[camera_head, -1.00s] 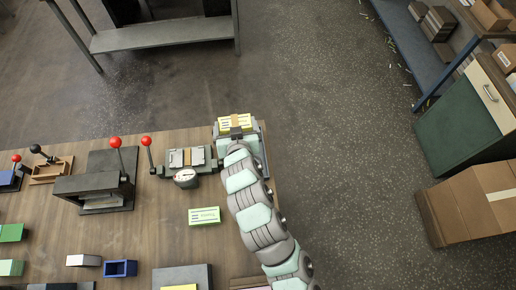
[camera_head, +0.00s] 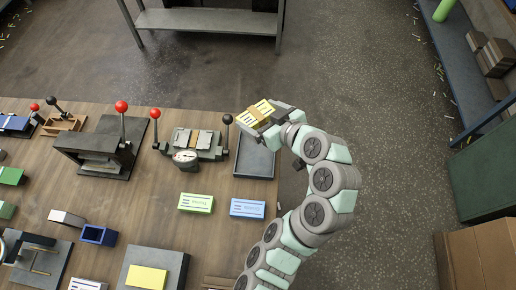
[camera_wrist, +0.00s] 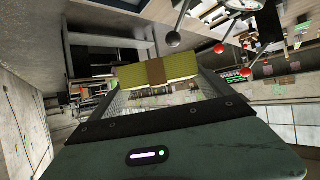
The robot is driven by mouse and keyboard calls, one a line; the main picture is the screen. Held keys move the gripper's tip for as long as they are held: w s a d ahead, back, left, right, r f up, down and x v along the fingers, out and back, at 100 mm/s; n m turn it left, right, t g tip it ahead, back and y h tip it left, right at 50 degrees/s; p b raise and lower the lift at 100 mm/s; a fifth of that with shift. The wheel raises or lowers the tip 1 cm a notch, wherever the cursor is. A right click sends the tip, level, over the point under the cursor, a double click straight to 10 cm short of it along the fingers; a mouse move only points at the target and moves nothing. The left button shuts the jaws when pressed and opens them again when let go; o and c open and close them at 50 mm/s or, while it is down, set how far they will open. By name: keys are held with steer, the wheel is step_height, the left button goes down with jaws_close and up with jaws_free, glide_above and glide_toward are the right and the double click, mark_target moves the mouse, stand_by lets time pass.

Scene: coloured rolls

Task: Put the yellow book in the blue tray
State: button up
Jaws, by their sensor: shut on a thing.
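The yellow book (camera_head: 257,112) has a brown band and dark print. My gripper (camera_head: 266,118) is shut on it and holds it tilted, in the picture just beyond the far end of the tray; its height is hard to tell. The book also shows edge-on across my gripper in the wrist view (camera_wrist: 118,77). The blue tray (camera_head: 256,158), a shallow grey-blue one, lies at the table's far right corner. Its visible floor looks empty; its far right part is hidden by my gripper and wrist.
A grey press-like device (camera_head: 190,145) with red and black knobbed levers stands just left of the tray. A green-yellow block (camera_head: 196,203) and a light blue block (camera_head: 247,208) lie nearer. A small dark blue box (camera_head: 98,235) stands further left. Right of the table is open floor.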

glide_above(260, 153)
steer(key=f, duration=1.3)
steer(key=shift+a, duration=0.2)
steer(key=shift+w+d+f, duration=0.1)
steer(key=shift+f, duration=2.35)
steer(key=shift+f, duration=0.2)
steer(key=o, duration=1.3)
steer(key=shift+r, duration=0.1)
steer(key=shift+r, duration=0.1)
steer(key=shift+d+r, duration=0.1)
steer(key=v, duration=1.1)
steer(key=shift+s+d+r+b, duration=0.1)
steer(key=shift+s+r+b, duration=0.05)
steer(key=shift+s+b, duration=0.2)
